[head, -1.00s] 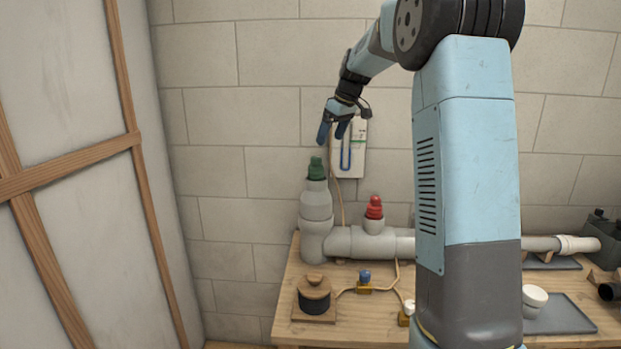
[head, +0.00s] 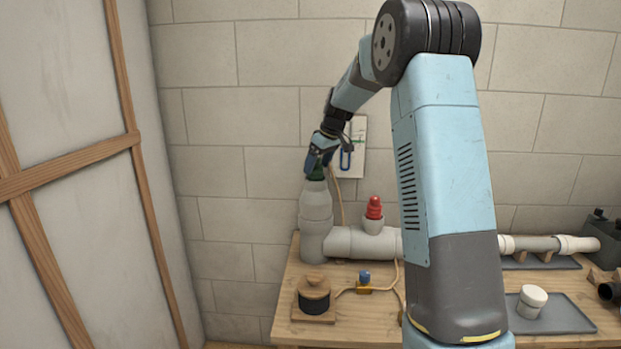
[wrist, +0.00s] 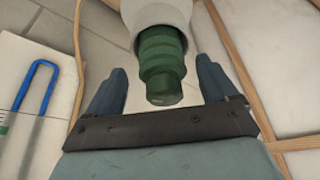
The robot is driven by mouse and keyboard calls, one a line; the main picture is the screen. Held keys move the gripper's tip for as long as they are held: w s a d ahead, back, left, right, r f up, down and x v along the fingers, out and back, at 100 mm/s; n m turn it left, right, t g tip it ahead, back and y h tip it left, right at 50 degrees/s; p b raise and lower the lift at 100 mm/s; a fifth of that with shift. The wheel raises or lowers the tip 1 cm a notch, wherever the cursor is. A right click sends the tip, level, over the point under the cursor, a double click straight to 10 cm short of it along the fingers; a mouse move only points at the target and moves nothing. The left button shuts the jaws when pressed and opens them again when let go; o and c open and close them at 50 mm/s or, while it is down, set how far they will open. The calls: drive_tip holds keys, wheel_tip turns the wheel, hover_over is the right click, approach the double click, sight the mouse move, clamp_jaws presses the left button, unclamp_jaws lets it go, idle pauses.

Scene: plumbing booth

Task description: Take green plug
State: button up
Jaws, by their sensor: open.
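The green plug (head: 317,172) sits in the top of the upright grey pipe (head: 316,204) at the left end of the bench. My gripper (head: 318,163) is at the plug from above, its fingers partly covering it in the head view. In the wrist view the green plug (wrist: 161,62) is ribbed and stands in the pale pipe mouth (wrist: 158,14). The open fingers of my gripper (wrist: 160,88) are on either side of it, with a visible gap on both sides.
A red plug (head: 374,208) sits in a side branch of the grey horizontal pipe (head: 350,242). A lidded dark pot (head: 314,293) and a blue-topped valve (head: 364,280) are in front. A white panel with a blue loop (head: 350,150) hangs on the wall close behind my gripper.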

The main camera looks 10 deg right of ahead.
drive_tip(key=shift+x, duration=1.15)
drive_tip(key=shift+c, duration=0.2)
drive_tip(key=shift+d, duration=0.1)
clamp_jaws()
